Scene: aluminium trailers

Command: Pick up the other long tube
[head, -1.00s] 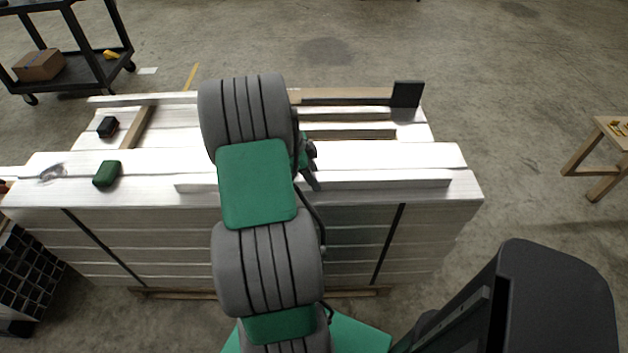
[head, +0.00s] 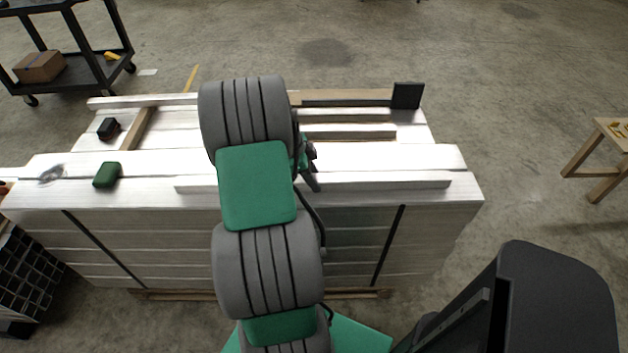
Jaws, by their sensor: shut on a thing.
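A long white tube (head: 390,180) lies lengthwise along the front of the white stack's top. My gripper (head: 313,180) is mostly hidden behind my grey and green arm; a dark finger shows at the middle of this tube. The gripper is shut on the long tube, which still looks level and at the stack top; I cannot tell if it is clear of the surface. Another long pale tube (head: 145,101) runs along the back edge, its middle hidden by my arm.
A shorter tube (head: 350,131) lies behind the front one. A dark cart (head: 70,75) and a wooden table (head: 600,150) stand apart on open floor.

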